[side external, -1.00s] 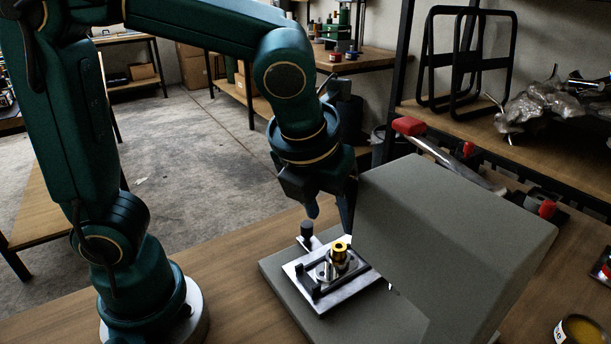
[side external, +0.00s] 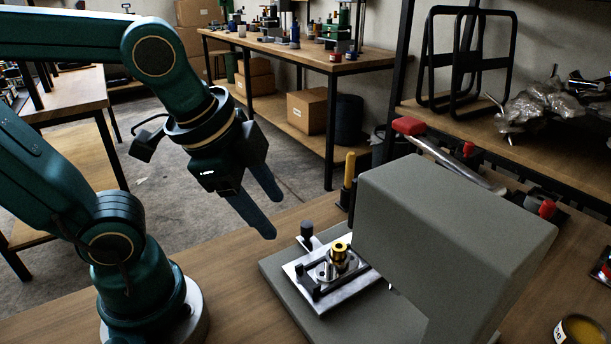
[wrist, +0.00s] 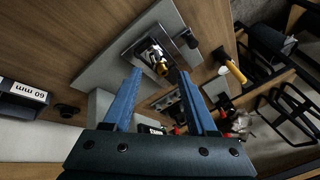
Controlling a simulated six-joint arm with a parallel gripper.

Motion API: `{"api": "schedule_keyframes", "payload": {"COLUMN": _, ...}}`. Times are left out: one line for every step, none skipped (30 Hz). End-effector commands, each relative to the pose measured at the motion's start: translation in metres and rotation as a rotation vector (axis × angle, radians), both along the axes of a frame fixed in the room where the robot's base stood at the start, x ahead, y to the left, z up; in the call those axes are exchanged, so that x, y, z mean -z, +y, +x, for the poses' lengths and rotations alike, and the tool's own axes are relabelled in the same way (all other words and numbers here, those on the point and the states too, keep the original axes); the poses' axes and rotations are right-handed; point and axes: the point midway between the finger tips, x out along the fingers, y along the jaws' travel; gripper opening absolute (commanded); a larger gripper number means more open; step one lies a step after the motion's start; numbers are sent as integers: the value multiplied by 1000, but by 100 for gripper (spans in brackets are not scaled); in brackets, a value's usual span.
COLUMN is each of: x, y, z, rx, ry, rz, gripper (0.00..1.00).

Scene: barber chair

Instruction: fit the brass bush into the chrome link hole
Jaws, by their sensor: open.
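The brass bush (side external: 340,250) stands upright at the chrome link (side external: 326,270), which lies in a dark clamp frame on a bright metal plate (side external: 352,291). I cannot tell how deep the bush sits in the link hole. My gripper (side external: 274,217) is open and empty, above and to the left of the fixture, clear of the bush. In the wrist view the bush (wrist: 162,68) shows between my two blue fingertips, farther off than they are; the link is partly hidden there.
A big grey press body (side external: 455,235) overhangs the right side of the fixture on a grey base (side external: 285,290). A black knob (side external: 306,230) stands behind the plate. A yellow-handled tool (side external: 349,170) stands behind. The bench left of the base is clear.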

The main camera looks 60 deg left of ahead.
Motion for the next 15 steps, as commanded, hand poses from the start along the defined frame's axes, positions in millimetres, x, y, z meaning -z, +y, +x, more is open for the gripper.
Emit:
{"api": "schedule_keyframes", "payload": {"x": 2, "y": 3, "z": -5, "rx": -144, "ry": -17, "rz": -72, "gripper": 58}}
{"api": "schedule_keyframes", "payload": {"x": 4, "y": 3, "z": -7, "rx": -224, "ry": -24, "rz": -113, "gripper": 58}}
{"api": "schedule_keyframes", "payload": {"x": 5, "y": 4, "z": -9, "rx": -319, "ry": -34, "rz": -164, "gripper": 58}}
{"api": "schedule_keyframes", "payload": {"x": 6, "y": 5, "z": -10, "rx": -384, "ry": -40, "rz": -198, "gripper": 58}}
{"api": "schedule_keyframes", "payload": {"x": 8, "y": 5, "z": -12, "rx": -440, "ry": -44, "rz": -229, "gripper": 58}}
{"api": "schedule_keyframes", "payload": {"x": 9, "y": 6, "z": -13, "rx": -504, "ry": -51, "rz": -264, "gripper": 58}}
{"api": "schedule_keyframes", "payload": {"x": 10, "y": 6, "z": -14, "rx": -545, "ry": -54, "rz": -286, "gripper": 58}}
{"api": "schedule_keyframes", "payload": {"x": 10, "y": 6, "z": -14, "rx": -578, "ry": -57, "rz": -304, "gripper": 58}}
{"api": "schedule_keyframes", "payload": {"x": 11, "y": 6, "z": -15, "rx": -612, "ry": -60, "rz": -323, "gripper": 58}}
{"api": "schedule_keyframes", "payload": {"x": 11, "y": 6, "z": -15, "rx": -629, "ry": -61, "rz": -333, "gripper": 58}}
{"api": "schedule_keyframes", "payload": {"x": 12, "y": 6, "z": -16, "rx": -643, "ry": -62, "rz": -341, "gripper": 58}}
{"api": "schedule_keyframes", "payload": {"x": 12, "y": 6, "z": -16, "rx": -653, "ry": -62, "rz": -346, "gripper": 58}}
{"api": "schedule_keyframes", "payload": {"x": 12, "y": 6, "z": -16, "rx": -657, "ry": -61, "rz": -349, "gripper": 58}}
{"api": "schedule_keyframes", "payload": {"x": 12, "y": 6, "z": -16, "rx": -658, "ry": -61, "rz": -349, "gripper": 58}}
{"api": "schedule_keyframes", "payload": {"x": 12, "y": 6, "z": -16, "rx": -657, "ry": -61, "rz": -349, "gripper": 58}}
